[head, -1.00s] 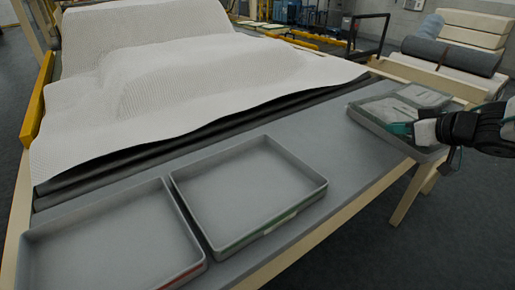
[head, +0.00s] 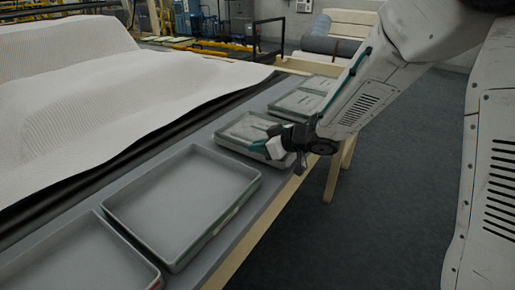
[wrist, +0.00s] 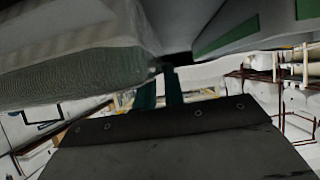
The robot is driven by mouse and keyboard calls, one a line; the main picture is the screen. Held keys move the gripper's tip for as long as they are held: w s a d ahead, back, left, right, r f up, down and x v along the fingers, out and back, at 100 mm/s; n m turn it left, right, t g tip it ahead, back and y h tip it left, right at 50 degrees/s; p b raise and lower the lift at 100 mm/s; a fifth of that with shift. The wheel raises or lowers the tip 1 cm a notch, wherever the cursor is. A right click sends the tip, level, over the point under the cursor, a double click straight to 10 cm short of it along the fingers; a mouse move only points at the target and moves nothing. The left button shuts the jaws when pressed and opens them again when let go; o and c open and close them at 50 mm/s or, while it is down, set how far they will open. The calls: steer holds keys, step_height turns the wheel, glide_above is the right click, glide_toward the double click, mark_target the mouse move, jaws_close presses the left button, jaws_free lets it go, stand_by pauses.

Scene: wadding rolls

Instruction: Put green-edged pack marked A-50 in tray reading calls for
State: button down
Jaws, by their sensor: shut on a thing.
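My gripper (head: 275,143) is shut on a pale grey pack (head: 243,128) with a green edge, at the near right side of the pack. The pack is in front of the far tray, beyond the middle tray. I cannot read its marking, nor tell how high it is above the table. An empty grey tray (head: 112,216) in the middle has a green strip on its front side. Another empty grey tray (head: 88,226) at the lower left has a red mark near its corner. In the wrist view, pale surfaces and a green strip (wrist: 228,35) show close up.
A grey tray (head: 272,108) with pale packs stands at the far end of the table. White wadding (head: 70,90) and dark rolls lie along the table's left. The dark floor (head: 370,230) to the right is clear.

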steer(key=shift+a+f, duration=0.1)
steer(key=shift+f, duration=0.35)
steer(key=shift+f, duration=0.1)
steer(key=c, duration=1.5)
jaws_free()
steer(key=v, duration=1.2)
